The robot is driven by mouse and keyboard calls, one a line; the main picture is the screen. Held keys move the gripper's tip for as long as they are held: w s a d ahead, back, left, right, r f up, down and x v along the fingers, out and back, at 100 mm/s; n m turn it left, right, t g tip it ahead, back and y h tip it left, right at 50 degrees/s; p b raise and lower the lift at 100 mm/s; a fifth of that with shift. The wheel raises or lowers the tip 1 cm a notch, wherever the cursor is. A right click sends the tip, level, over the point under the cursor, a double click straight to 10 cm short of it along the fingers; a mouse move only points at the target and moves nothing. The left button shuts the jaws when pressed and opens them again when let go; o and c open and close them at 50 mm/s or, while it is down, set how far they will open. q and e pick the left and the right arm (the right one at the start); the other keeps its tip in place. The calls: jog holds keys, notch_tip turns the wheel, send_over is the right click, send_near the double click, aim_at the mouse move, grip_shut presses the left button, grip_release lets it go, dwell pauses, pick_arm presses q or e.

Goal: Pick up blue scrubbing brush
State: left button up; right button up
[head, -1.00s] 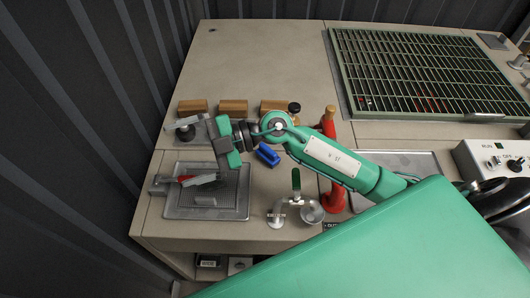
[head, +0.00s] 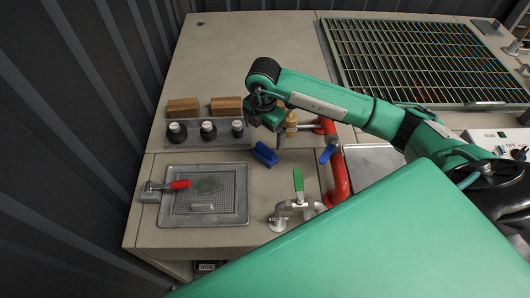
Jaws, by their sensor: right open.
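The blue scrubbing brush (head: 265,154) lies on the counter, right of the metal drain tray. Its bristles are too small to make out. My right gripper (head: 275,125) is just above and behind the brush in the picture, pointing down toward the counter. It is open, with nothing seen between its fingers, and looks apart from the brush. My left gripper is not in view.
A green-handled tap (head: 298,181) and a red pipe (head: 340,180) stand right of the brush.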

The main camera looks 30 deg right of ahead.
aim_at(265, 148)
notch_tip(265, 148, down, 5)
jog(key=shift+f+p, duration=0.1)
jog(key=shift+p, duration=0.25)
jog(key=f+p, duration=0.1)
jog(key=f, duration=0.1)
jog(key=f+p, duration=0.1)
jog(key=f, duration=0.1)
jog(key=shift+s+d+f, duration=0.15)
jog(key=shift+s+f, duration=0.05)
jog(key=shift+f, duration=0.6)
jog(key=shift+c, duration=0.4)
jog(key=c, duration=1)
jog(key=shift+c, duration=0.2)
jog(key=shift+r, duration=0.1)
